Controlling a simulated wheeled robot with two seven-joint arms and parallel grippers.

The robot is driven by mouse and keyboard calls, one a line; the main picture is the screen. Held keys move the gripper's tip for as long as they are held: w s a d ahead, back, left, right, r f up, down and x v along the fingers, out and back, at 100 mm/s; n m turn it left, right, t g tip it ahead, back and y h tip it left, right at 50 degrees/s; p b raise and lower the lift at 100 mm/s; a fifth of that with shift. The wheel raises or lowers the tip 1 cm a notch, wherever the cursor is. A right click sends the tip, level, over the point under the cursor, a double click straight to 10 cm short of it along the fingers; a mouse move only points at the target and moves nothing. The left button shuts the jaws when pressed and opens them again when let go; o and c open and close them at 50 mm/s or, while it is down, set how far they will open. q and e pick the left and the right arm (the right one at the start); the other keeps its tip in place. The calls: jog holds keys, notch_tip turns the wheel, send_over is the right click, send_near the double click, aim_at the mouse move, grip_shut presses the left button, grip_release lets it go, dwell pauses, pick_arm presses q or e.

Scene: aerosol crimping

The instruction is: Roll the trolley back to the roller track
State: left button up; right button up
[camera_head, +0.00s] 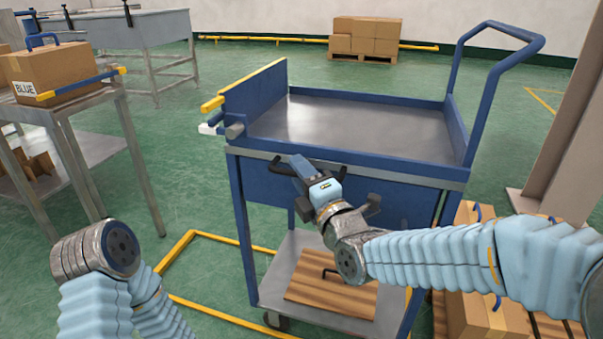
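The blue trolley (345,195) stands in front of me, its grey top tray (350,125) empty. Its tall push handle (492,75) rises at the right. A yellow-topped blue side rail (250,85) is at its left end. No rollers are clearly visible, so I cannot identify the roller track.
A metal table (62,112) at the left carries a cardboard box (55,70) marked BLUE. Yellow floor lines (205,238) run beside the trolley. Boxes (482,315) stand low at the right, near a beige post (565,150). Green floor is clear between table and trolley.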

jog(key=shift+c, duration=0.3)
grip_shut()
